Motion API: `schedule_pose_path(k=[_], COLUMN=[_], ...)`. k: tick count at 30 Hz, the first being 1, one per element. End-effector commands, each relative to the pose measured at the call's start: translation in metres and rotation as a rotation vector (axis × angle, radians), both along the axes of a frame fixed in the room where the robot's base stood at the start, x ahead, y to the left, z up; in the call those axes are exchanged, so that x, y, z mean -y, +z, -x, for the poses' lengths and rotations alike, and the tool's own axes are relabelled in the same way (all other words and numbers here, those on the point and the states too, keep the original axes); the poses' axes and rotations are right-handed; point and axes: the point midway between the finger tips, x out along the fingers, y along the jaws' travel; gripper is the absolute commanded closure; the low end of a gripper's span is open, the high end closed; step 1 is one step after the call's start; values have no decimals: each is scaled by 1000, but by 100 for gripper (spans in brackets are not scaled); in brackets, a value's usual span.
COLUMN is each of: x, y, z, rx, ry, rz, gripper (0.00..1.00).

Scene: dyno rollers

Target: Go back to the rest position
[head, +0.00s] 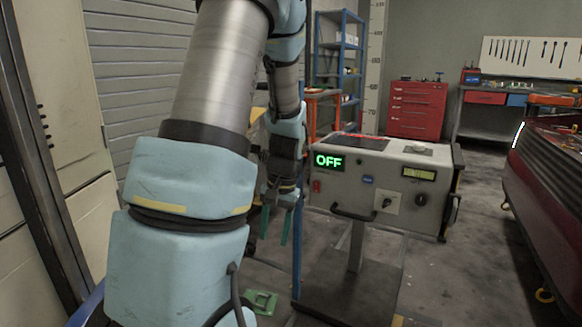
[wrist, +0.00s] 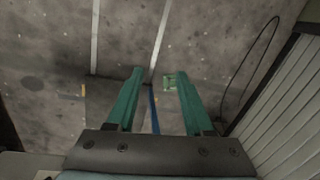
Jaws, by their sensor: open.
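My gripper (head: 277,226) hangs below my arm in the head view, left of the control box, with its green fingers pointing down. In the wrist view my gripper (wrist: 154,85) is open and empty, its two green fingers apart over the grey floor (wrist: 55,45). The control box (head: 330,196) stands on a pedestal, and its green display (head: 328,160) reads OFF. A gap shows between the fingers and the box in the head view. My large arm links hide much of the left middle of the head view.
A thin blue post (head: 297,250) rises between my gripper and the box. A green item (head: 262,302) lies low near it. A red tool cabinet (head: 418,108) and a workbench (head: 490,98) stand behind. A dark red machine (head: 545,185) stands at right, with open floor (head: 465,240) before it.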

Motion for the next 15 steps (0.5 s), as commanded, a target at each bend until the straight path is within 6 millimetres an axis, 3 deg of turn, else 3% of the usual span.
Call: schedule_pose_path(k=[6, 14, 15], x=[-17, -30, -28], y=[29, 48, 64], z=[50, 95, 92], rx=[75, 152, 147], ry=[122, 218, 210], rz=[123, 184, 182], gripper=[48, 48, 48])
